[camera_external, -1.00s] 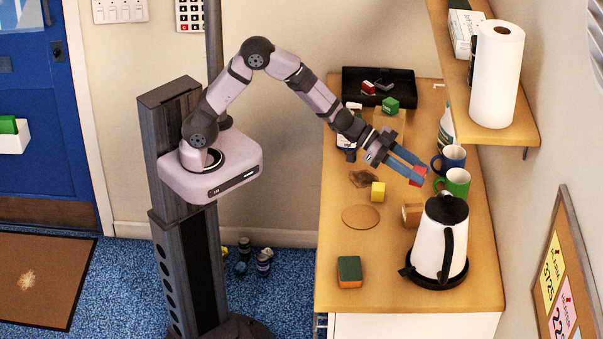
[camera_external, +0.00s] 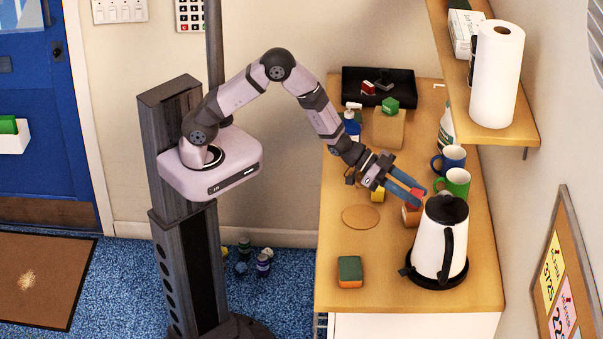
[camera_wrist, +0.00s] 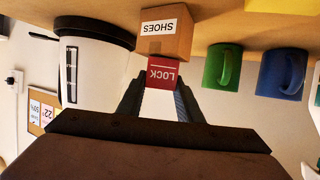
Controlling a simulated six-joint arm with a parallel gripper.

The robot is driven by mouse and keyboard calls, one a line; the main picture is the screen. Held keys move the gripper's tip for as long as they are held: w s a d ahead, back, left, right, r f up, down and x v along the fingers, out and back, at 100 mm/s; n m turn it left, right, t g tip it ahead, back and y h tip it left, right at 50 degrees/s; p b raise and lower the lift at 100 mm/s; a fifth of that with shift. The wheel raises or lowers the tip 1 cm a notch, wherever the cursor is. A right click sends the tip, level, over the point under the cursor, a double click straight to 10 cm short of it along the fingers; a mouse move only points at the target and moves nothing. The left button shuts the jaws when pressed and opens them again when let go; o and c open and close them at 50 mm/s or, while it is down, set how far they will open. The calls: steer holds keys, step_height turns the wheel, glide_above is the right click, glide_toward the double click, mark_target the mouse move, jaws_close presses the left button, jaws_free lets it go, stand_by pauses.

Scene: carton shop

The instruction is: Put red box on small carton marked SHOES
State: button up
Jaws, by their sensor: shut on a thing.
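My gripper (camera_external: 415,190) is shut on the red box (camera_wrist: 163,74), which is marked LOCK. The red box also shows between the blue fingertips in the external view, close to the white kettle. The small carton marked SHOES (camera_wrist: 165,42) is brown with a white label and stands on the counter; in the external view it (camera_external: 411,215) is just below the red box in the picture and partly covered. The wrist view is upside down, and there the red box adjoins the carton's edge. I cannot tell whether they touch.
The white kettle (camera_external: 430,240) stands close beside the carton. Green (camera_external: 456,181) and blue (camera_external: 454,157) mugs stand behind. A yellow box (camera_external: 377,196) is partly hidden by my gripper. A larger carton (camera_external: 389,130) bears a green box (camera_external: 390,104). The counter's front left holds a sponge (camera_external: 349,272).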

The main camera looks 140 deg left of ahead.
steer(key=shift+f, duration=0.2)
steer(key=o, duration=1.1)
steer(key=shift+r, duration=0.25)
steer(key=b+v, duration=0.3)
steer(key=v, duration=0.9)
steer(key=shift+d+f, duration=0.1)
steer(key=shift+d, duration=0.1)
